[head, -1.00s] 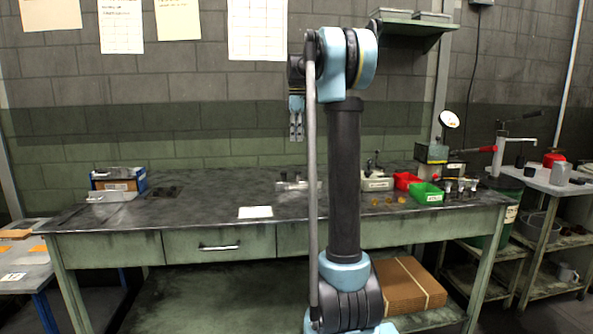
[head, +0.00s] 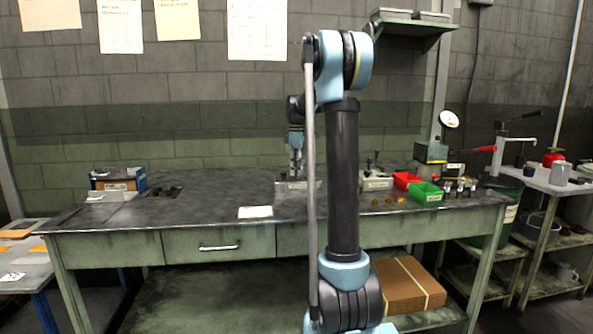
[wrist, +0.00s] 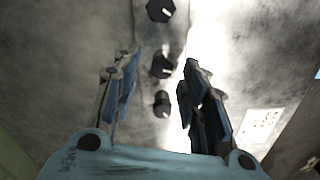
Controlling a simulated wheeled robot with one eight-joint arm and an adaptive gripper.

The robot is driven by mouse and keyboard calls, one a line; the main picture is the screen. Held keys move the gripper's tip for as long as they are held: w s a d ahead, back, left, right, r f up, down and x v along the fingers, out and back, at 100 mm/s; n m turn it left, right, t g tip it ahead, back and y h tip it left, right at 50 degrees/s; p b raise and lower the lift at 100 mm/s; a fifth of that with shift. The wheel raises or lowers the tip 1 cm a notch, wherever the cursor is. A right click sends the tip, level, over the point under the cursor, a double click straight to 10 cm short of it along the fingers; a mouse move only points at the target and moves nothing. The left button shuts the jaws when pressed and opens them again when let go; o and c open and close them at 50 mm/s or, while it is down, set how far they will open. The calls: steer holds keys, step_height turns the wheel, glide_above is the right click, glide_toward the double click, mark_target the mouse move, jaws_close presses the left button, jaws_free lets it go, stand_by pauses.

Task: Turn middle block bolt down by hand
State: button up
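A row of three dark bolts stands on a pale metal block (wrist: 178,30) in the wrist view. The top bolt (wrist: 160,10) is at the frame's upper edge. The middle bolt (wrist: 162,66) shows between my gripper's fingertips (wrist: 163,62), with a gap on each side. The third bolt (wrist: 162,104) shows nearer the palm, between the fingers. My gripper is open and holds nothing. In the head view my gripper (head: 296,172) is low over the bolt block (head: 290,186) on the bench. My own arm partly hides the block there, and the bolts are too small to tell.
The bench (head: 210,212) has a white sheet (head: 255,212) at its front. The bench between is mostly clear.

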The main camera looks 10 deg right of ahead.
jaws_close()
steer(key=shift+m, duration=0.4)
